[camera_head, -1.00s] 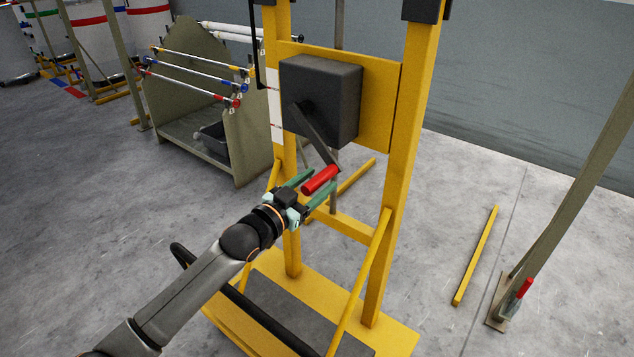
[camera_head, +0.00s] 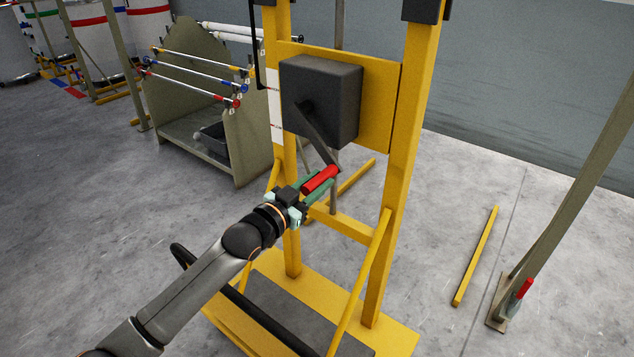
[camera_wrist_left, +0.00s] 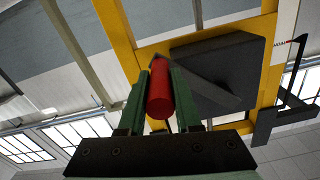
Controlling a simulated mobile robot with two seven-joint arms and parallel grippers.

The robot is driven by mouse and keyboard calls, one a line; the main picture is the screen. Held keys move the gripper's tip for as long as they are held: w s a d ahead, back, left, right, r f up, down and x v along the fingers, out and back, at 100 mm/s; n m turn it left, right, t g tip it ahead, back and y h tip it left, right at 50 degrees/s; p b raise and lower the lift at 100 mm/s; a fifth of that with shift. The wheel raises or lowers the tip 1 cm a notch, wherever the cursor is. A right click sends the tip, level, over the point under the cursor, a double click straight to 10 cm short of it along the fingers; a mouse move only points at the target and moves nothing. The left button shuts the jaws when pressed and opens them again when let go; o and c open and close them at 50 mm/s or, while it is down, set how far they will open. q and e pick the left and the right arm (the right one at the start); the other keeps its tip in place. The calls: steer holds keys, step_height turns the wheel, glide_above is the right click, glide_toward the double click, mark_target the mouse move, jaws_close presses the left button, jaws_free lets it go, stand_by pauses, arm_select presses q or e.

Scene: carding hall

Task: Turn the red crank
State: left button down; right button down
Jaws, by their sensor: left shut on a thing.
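The red crank handle (camera_head: 321,179) sits at the lower end of a dark crank arm (camera_head: 319,138), which slants down and right from a black gearbox (camera_head: 334,98) on a yellow frame. My left gripper (camera_head: 319,184) has its green fingers closed around the handle. In the left wrist view the red handle (camera_wrist_left: 160,92) lies between the two fingers (camera_wrist_left: 160,100), and the black box (camera_wrist_left: 218,70) is behind it. The handle's far end is partly hidden there. My right gripper is not in any view.
The yellow frame (camera_head: 398,180) stands on a yellow base with a dark plate (camera_head: 295,310). A rack with coloured-tipped rods (camera_head: 200,75) stands at the left back. A yellow bar (camera_head: 476,255) lies on the open floor at right, near a leaning post (camera_head: 575,190).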

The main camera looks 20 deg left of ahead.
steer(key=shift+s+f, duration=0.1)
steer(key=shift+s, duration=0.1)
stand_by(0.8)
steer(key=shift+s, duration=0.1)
